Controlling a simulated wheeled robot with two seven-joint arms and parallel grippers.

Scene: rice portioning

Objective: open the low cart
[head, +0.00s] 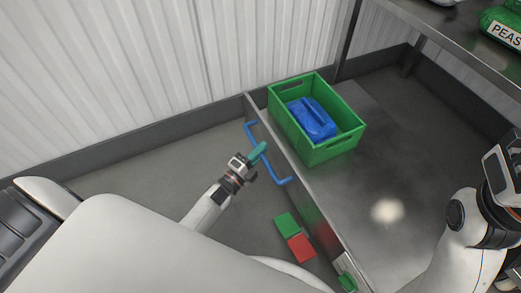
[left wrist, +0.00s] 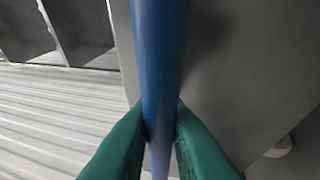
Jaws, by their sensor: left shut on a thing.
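The low cart is the grey metal unit whose long edge (head: 305,197) faces my left arm in the head view. A blue bar handle (head: 284,181) runs along that side. My left gripper (head: 258,152) has its teal fingers shut on the handle, around its middle. In the left wrist view the blue handle (left wrist: 160,50) passes upright between the two teal fingers (left wrist: 160,130), which touch it on both sides. My right arm shows at the right edge of the head view, but its fingers are not visible.
A green crate (head: 318,154) holding a blue container (head: 311,118) stands at the far end of the grey metal surface. A green and a red square (head: 301,248) lie beside the near side. A shelf with a green PEAS bag (head: 504,30) is at top right. A ribbed wall (head: 130,80) stands behind.

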